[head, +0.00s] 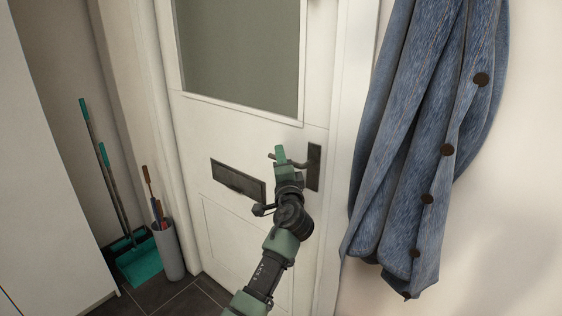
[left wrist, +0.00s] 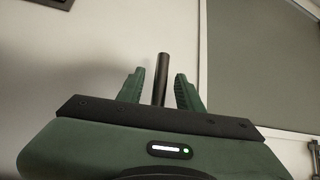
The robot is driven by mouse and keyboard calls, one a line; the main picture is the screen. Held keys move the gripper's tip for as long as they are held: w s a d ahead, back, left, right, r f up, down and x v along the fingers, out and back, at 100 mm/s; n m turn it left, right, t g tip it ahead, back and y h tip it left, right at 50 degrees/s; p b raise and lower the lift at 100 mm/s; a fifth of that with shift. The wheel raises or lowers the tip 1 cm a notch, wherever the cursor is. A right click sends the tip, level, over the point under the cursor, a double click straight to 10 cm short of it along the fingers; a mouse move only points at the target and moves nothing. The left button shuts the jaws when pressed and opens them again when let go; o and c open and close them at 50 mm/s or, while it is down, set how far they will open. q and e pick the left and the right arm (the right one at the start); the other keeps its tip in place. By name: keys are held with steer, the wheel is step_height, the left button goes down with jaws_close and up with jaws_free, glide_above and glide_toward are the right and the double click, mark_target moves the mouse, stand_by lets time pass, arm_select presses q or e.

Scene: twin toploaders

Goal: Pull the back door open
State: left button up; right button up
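The back door (head: 235,120) is white with a large glass pane and appears shut in its frame. Its dark lever handle (head: 294,163) sticks out from a tall dark plate (head: 314,167) near the door's right edge. My left gripper (head: 281,156) is at the handle's free end and partly hides it. In the left wrist view, the dark handle bar (left wrist: 161,78) stands between the two green fingers of my left gripper (left wrist: 159,88). A gap shows on each side of the bar, so the gripper is open around it. My right gripper is in neither view.
A dark letter plate (head: 238,180) is on the door left of my arm. A denim garment (head: 415,140) hangs right of the door frame. A grey bin (head: 168,250) and a teal dustpan (head: 139,262) with long handles stand on the floor at left.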

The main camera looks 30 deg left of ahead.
arm_select(q)
jaws_close()
steer(key=shift+f, duration=0.1)
stand_by(1.4)
